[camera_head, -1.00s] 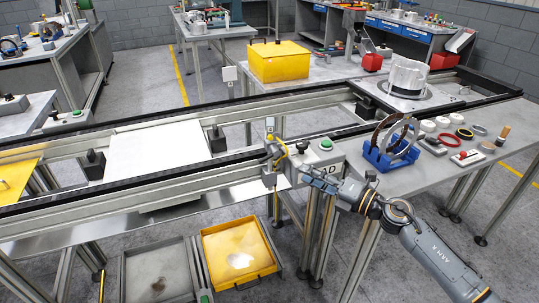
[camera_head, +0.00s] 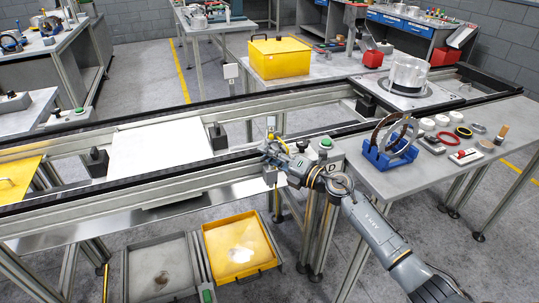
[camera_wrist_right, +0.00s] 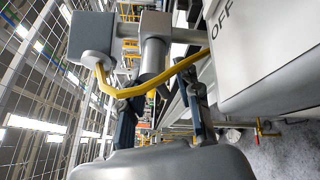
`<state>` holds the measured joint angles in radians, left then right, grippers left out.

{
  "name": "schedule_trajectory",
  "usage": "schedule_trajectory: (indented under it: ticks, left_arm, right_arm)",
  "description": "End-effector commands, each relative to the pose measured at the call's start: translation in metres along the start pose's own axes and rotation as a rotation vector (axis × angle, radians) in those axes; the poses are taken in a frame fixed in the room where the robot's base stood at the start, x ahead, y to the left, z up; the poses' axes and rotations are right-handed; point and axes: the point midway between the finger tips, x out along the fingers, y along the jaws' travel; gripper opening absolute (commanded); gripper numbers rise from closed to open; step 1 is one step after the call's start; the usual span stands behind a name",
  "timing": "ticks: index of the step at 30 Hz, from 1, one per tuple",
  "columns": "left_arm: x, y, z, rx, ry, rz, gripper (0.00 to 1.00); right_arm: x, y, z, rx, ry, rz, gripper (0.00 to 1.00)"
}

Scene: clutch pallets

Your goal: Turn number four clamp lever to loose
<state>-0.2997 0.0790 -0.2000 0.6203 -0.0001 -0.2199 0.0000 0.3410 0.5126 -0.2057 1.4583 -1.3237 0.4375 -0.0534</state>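The clamp (camera_head: 271,126) on the near rail has a yellow part and shows small in the head view, partly hidden by my gripper. In the wrist view it is a grey block and post (camera_wrist_right: 155,50) with a curved yellow lever (camera_wrist_right: 152,92). No number is readable on it. My right gripper (camera_head: 272,152) is at the clamp. In the wrist view its two fingers (camera_wrist_right: 163,98) are spread apart, close to the yellow lever, which crosses near their tips. I cannot tell whether they touch it. My left gripper is out of view.
A grey control box (camera_head: 318,156) with a green button stands just right of the gripper; its "OFF" face (camera_wrist_right: 265,45) fills the wrist view's right side. A blue stand (camera_head: 388,155) with rings is on the right table. A yellow tray (camera_head: 237,250) lies below the rail.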

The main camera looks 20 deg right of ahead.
Motion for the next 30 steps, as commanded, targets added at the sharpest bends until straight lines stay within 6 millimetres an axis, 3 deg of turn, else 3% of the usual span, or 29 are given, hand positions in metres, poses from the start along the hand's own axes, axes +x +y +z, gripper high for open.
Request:
schedule_trajectory:
  ticks: [6,12,30]
  left_arm:
    - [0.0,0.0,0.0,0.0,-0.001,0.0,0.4]
    - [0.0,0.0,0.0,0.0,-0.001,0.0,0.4]
    - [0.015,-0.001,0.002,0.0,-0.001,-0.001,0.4]
  right_arm:
    - [0.0,0.0,0.0,0.0,0.0,0.0,0.34]
    - [0.0,0.0,0.0,0.0,0.0,0.0,0.0]
    - [0.0,0.004,0.001,0.156,-0.037,0.086,0.0]
